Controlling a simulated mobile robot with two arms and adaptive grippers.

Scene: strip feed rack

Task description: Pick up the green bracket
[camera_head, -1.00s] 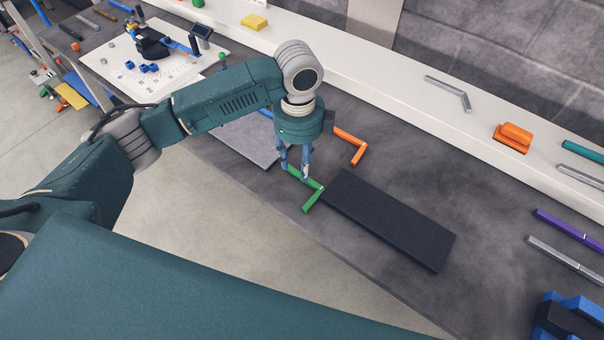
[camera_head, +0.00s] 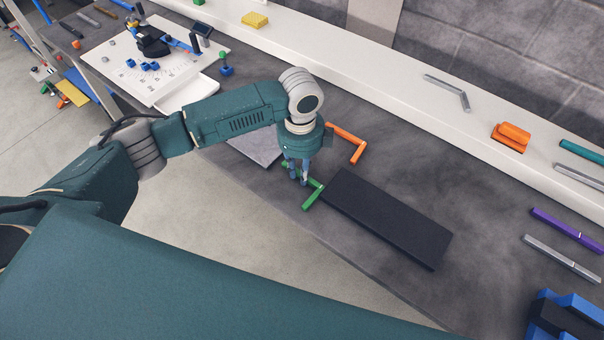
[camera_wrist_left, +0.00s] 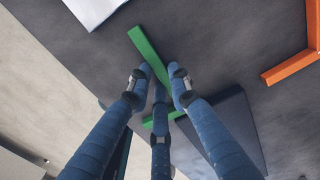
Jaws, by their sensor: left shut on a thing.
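The green bracket (camera_head: 313,197) is L-shaped and lies near the table's front edge, beside the left end of a dark flat slab. My left gripper (camera_head: 300,178) points down over it, with its blue fingers shut on it. In the left wrist view the bracket (camera_wrist_left: 144,45) passes between the fingertips (camera_wrist_left: 160,78), which partly cover it. I cannot tell whether it is clear of the table. My right gripper is not in view.
The dark slab (camera_head: 390,217) lies just right of the bracket. An orange bracket (camera_head: 355,143) lies behind, towards the shelf. A grey plate (camera_head: 258,148) is partly hidden by my left arm. Purple (camera_head: 567,228) and grey bars lie far right.

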